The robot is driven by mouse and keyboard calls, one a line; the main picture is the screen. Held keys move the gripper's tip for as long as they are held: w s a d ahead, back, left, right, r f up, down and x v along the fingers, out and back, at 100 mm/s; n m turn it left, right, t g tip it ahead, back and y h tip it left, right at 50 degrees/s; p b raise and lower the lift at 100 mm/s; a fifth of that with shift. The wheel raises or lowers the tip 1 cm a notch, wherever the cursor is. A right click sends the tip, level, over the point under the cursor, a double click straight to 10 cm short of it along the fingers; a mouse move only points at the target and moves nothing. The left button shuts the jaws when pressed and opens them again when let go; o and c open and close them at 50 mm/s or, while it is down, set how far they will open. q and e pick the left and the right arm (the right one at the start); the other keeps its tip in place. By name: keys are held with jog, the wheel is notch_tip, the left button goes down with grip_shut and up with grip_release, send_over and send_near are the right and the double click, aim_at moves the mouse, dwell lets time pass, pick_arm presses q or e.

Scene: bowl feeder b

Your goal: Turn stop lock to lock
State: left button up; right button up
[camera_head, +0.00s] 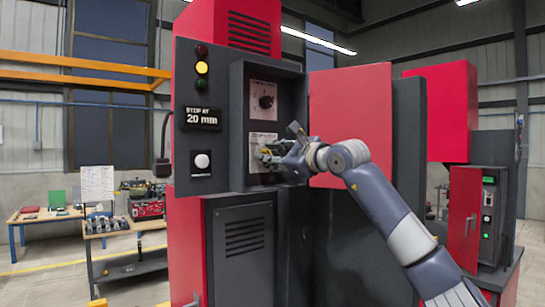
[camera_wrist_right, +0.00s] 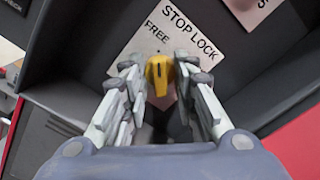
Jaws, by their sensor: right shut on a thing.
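The stop lock is a yellow knob (camera_wrist_right: 160,76) on a pale plate (camera_wrist_right: 186,28) marked "STOP LOCK", with "FREE" printed at the knob's upper left. The plate also shows in the head view (camera_head: 262,137), inside the recessed panel of the machine. My right gripper (camera_wrist_right: 158,66) has its two fingers on either side of the knob and is shut on it. In the head view my right gripper (camera_head: 268,156) reaches into the recess from the right and covers the knob. The "LOCK" position label is not visible. My left gripper is not in view.
A dial (camera_head: 266,101) sits on a plate above the stop lock. The display (camera_head: 200,118) reads "STOP AT 20 mm", with a white button (camera_head: 202,161) below it. The amber lamp (camera_head: 202,67) is lit. A red panel (camera_head: 336,125) stands right of the recess, close to my arm.

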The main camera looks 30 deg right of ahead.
jog(key=m+b, duration=0.1)
jog(key=m, duration=0.3)
jog(key=m+b, duration=0.1)
jog(key=m, duration=0.5)
jog(key=shift+b, duration=0.4)
jog(key=m+b, duration=0.1)
jog(key=m, duration=0.4)
jog(key=shift+r+m, duration=0.1)
jog(key=shift+m, duration=0.2)
jog(key=shift+d+m, duration=0.1)
jog(key=shift+m, duration=1)
jog(key=shift+s+r, duration=0.1)
jog(key=o, duration=0.7)
jog(key=shift+d, duration=0.1)
jog(key=shift+s, duration=0.1)
